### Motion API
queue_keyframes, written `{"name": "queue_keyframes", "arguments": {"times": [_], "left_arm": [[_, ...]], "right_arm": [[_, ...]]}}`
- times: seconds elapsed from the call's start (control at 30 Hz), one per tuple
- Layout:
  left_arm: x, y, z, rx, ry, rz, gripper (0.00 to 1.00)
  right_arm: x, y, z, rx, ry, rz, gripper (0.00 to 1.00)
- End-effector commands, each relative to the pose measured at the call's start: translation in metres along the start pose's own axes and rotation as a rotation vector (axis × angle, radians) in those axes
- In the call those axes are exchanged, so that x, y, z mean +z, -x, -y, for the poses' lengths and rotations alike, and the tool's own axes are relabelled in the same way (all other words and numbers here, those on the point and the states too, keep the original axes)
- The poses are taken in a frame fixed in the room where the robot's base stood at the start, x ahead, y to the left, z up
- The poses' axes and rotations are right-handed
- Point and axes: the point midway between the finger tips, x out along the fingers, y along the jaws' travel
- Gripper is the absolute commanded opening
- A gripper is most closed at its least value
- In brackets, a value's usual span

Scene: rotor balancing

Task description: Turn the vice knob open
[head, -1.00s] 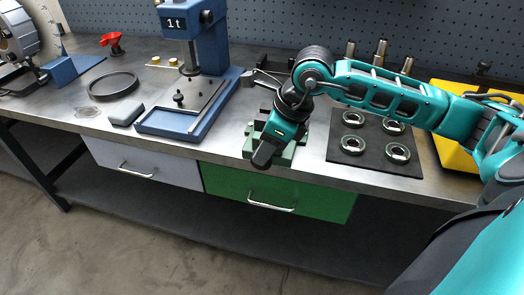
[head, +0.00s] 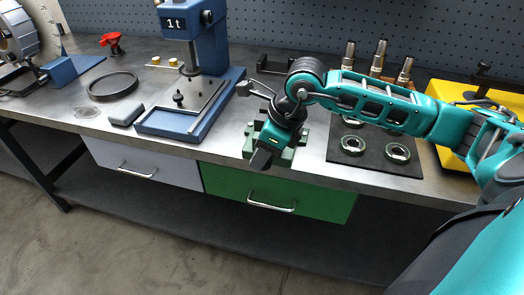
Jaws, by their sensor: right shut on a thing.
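The small green vice (head: 286,157) stands near the front edge of the bench, above the green drawer. My right arm reaches in from the right and covers much of it. My right gripper (head: 260,161) points down at the front of the vice and is shut on its knob. The knob itself is hidden behind the gripper, so I cannot see how far it is turned. My left gripper is not in view.
A blue press (head: 207,50) with its tray stands left of the vice. A dark mat (head: 376,168) with ring-shaped parts lies to the right, with upright metal tools (head: 379,55) behind it. A grey block (head: 126,114) and black ring (head: 113,85) lie further left.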

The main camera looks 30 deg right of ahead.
Motion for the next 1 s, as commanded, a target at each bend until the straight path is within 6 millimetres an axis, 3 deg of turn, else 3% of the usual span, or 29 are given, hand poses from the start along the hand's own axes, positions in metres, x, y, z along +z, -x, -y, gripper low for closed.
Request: {"name": "queue_keyframes", "arguments": {"times": [0.4, 0.77, 0.8, 1.0], "left_arm": [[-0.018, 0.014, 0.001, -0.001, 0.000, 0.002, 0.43], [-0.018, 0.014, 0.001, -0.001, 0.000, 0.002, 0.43], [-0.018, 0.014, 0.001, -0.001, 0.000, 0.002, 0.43], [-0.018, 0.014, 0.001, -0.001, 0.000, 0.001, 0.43]], "right_arm": [[0.006, -0.001, 0.000, 0.002, 0.000, -0.253, 0.02], [0.004, -0.003, 0.000, -0.001, 0.000, -0.274, 0.02], [0.004, -0.003, 0.000, -0.001, 0.000, -0.274, 0.36], [0.005, -0.003, 0.000, -0.001, 0.000, -0.273, 0.38]]}}
